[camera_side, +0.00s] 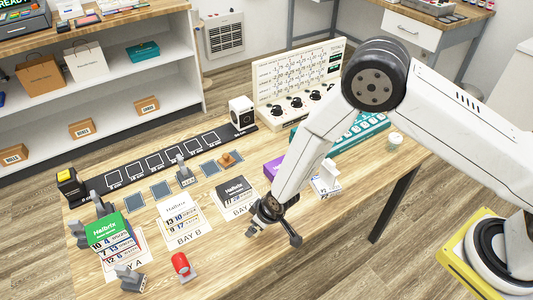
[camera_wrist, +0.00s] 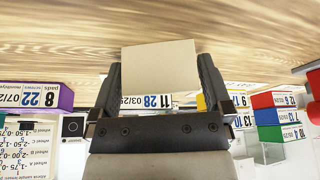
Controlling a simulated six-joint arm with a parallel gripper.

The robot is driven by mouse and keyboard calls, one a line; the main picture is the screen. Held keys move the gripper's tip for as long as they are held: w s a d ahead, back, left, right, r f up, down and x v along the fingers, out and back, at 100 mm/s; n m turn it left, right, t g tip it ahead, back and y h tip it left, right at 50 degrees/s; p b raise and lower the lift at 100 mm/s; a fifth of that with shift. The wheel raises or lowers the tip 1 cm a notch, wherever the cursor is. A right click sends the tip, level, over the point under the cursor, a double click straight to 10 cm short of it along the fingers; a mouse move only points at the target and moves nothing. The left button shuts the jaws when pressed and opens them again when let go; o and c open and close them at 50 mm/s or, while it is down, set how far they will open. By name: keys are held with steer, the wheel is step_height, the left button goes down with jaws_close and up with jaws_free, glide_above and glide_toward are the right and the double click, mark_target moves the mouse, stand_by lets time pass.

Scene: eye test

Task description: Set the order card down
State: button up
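My gripper (camera_side: 277,229) hangs low over the front of the wooden table, just in front of the bay C sheet (camera_side: 232,211). In the wrist view, a blank beige card (camera_wrist: 160,68), which I take for the order card, fills the gap between my two dark fingers (camera_wrist: 160,85). Its side edges meet both fingers. I see only its plain face; any print is hidden. In the side view I cannot make the card out. It partly covers a lens box labelled 11 28 (camera_wrist: 150,101) behind it, the dark-topped box (camera_side: 236,190) in the side view.
Lens boxes lie at bay B (camera_side: 180,214) and bay A (camera_side: 109,236). A purple box (camera_side: 273,168), a white box (camera_side: 326,180) and a teal tray (camera_side: 362,130) are near my arm. A red object (camera_side: 181,264) stands at the front left. A chart board (camera_side: 298,80) is behind.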

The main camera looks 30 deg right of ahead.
steer(key=shift+r, duration=0.15)
steer(key=shift+v, duration=0.8)
steer(key=v, duration=1)
steer(key=shift+s+r, duration=0.15)
steer(key=s+d+r+m, duration=0.1)
steer(key=s+d+r, duration=0.2)
steer(key=d, duration=0.4)
steer(key=s+d+r+m+g+h, duration=0.1)
steer(key=s+d+r+m, duration=0.1)
steer(key=d+r, duration=0.3)
steer(key=s+d+r+m, duration=0.1)
steer(key=s+d+r, duration=0.3)
steer(key=d, duration=0.5)
steer(key=shift+s+d+r+m+h, duration=0.15)
steer(key=shift+d+r+m+h, duration=0.15)
steer(key=shift+d+r+h, duration=0.15)
